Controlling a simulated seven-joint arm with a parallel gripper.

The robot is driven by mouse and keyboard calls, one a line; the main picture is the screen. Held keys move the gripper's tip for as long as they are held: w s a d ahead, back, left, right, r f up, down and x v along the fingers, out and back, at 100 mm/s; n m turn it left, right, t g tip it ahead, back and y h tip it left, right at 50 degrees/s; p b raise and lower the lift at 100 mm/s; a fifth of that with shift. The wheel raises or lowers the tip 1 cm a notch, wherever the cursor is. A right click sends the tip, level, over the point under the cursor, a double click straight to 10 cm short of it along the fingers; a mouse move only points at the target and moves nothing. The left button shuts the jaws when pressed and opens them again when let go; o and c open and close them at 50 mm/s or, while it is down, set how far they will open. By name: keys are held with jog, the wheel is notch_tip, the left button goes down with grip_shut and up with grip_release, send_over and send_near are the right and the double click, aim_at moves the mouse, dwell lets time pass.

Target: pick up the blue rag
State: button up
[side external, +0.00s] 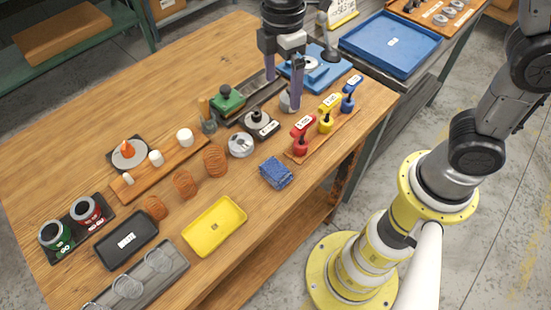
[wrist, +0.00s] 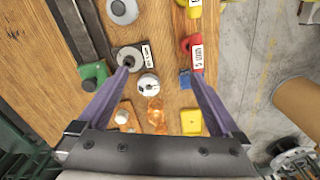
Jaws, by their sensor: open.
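The blue rag (side external: 275,172) is a small folded cloth on the wooden table, between the yellow tray and the red-handled tool. In the wrist view, a blue patch of the rag (wrist: 184,80) shows beside my right-hand finger, which hides part of it. My gripper (side external: 283,94) is open and empty, above the back part of the table near the metal rail, well away from the rag. In the wrist view its two purple fingers (wrist: 157,72) are spread wide, pointing at the table.
A board with red (side external: 301,134), yellow (side external: 327,113) and blue (side external: 348,93) handled tools stands right of the rag. A yellow tray (side external: 232,209) lies front left. Orange coils (side external: 215,161) and a pale spool (side external: 240,145) stand behind the rag. The table's front edge is close to it.

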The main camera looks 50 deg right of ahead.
jog(key=s+a+n, duration=0.3)
jog(key=s+a, duration=0.3)
jog(key=a, duration=0.2)
send_over(276, 168)
jog(key=f, duration=0.8)
jog(key=shift+w+d+f, duration=0.1)
jog(key=shift+d, duration=0.2)
jog(key=shift+a+f, duration=0.2)
jog(key=shift+f, duration=1.1)
jog(key=shift+a+f, duration=0.15)
jog(key=shift+f, duration=1.15)
jog(key=c, duration=1.4)
jog(key=shift+r, duration=0.15)
